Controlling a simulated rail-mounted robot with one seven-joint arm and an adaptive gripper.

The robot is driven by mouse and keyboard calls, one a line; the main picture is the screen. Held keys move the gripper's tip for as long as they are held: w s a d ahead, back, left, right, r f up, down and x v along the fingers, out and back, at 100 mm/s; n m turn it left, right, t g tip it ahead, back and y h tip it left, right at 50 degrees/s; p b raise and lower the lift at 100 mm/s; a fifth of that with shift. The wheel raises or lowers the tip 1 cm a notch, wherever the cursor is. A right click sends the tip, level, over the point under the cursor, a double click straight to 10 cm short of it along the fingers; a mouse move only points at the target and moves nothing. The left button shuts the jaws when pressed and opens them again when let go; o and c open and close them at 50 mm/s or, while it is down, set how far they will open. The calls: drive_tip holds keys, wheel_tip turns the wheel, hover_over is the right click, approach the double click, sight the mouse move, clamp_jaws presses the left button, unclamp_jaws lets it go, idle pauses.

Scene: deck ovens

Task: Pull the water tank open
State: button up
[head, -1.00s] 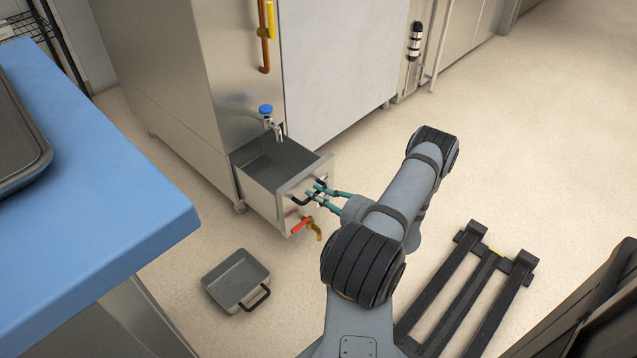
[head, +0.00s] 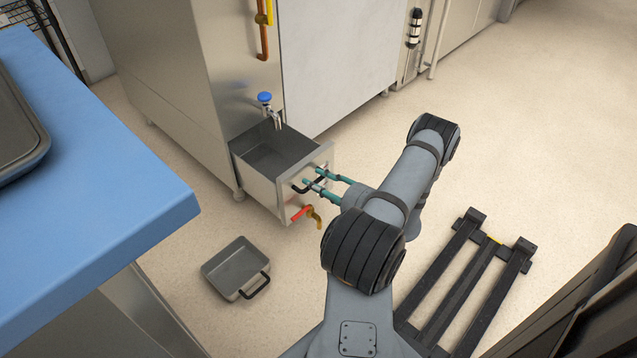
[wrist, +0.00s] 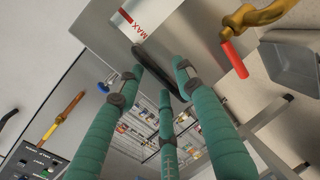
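The water tank (head: 277,177) is a grey metal drawer under the oven, and it stands pulled out with its open top showing. Its front has a black bar handle (head: 308,186), which also shows in the wrist view (wrist: 154,72). A "MAX" mark (wrist: 133,24) is on the tank wall in the wrist view. My gripper (head: 312,177) is at the handle with its teal fingers spread apart. In the wrist view the fingers (wrist: 153,78) are open around the handle, with no clear grip on it. Whether any finger touches the handle is hard to tell.
A tap with a blue knob (head: 264,97) hangs over the tank. A red-handled drain valve (head: 302,213) sits low on its front. A grey pan (head: 236,268) lies on the floor. A blue-topped table (head: 95,190) stands at left.

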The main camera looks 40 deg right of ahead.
drive_tip(key=v, duration=1.2)
drive_tip(key=x, duration=1.2)
drive_tip(key=shift+w, duration=0.1)
drive_tip(key=shift+w+f, duration=0.1)
drive_tip(key=shift+w, duration=0.1)
drive_tip(key=shift+w+a, duration=0.1)
drive_tip(key=shift+w, duration=0.25)
drive_tip(key=shift+s, duration=0.1)
